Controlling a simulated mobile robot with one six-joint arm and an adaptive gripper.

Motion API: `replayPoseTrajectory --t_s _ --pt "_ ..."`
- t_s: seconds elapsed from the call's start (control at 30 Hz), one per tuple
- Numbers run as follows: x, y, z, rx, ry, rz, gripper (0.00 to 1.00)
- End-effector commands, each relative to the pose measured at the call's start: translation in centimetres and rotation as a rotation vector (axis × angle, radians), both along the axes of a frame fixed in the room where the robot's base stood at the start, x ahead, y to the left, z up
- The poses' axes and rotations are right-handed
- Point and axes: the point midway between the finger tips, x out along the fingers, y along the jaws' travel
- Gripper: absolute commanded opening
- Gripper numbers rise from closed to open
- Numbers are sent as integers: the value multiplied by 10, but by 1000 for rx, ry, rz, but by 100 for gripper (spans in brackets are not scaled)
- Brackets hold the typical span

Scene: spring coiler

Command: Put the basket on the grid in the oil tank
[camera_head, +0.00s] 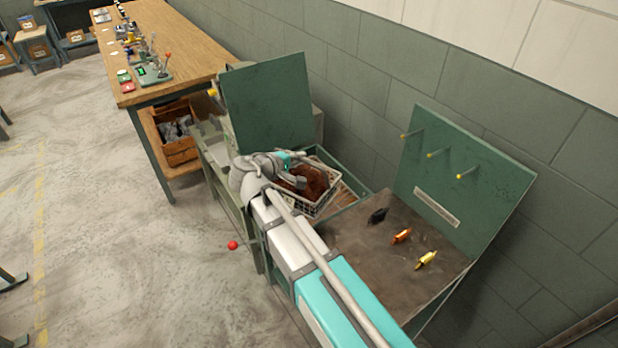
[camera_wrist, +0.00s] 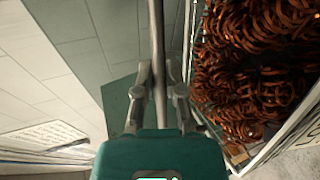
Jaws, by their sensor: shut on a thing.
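The basket (camera_head: 331,202) is a pale wire basket full of rust-brown coiled springs. In the head view it is at the opening of the green oil tank (camera_head: 366,188), rotated relative to the tank's walls. My gripper (camera_wrist: 160,72) is shut on the grey rod-like handle (camera_wrist: 158,28), with one finger on each side. The basket's wire side (camera_wrist: 190,38) shows to the right of the fingers in the wrist view. Brown slats, perhaps the grid (camera_head: 351,190), show beside the basket inside the tank. Whether the basket touches the grid is hidden.
A raised green lid (camera_head: 268,103) stands behind the tank. To the right, a worktop (camera_head: 365,250) carries a black, an orange and a yellow part before a green pegged panel (camera_head: 462,160). A wooden bench (camera_head: 165,50) stands at the back left. Floor at left is clear.

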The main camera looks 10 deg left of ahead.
Motion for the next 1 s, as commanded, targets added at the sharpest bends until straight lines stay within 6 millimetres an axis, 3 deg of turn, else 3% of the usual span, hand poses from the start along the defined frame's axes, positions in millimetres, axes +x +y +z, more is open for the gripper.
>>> replayPoseTrajectory --t_s 0.63,1.0 --pt "88 8 -42 -1 -2 3 0" --pt "112 9 -74 -1 -1 5 0"
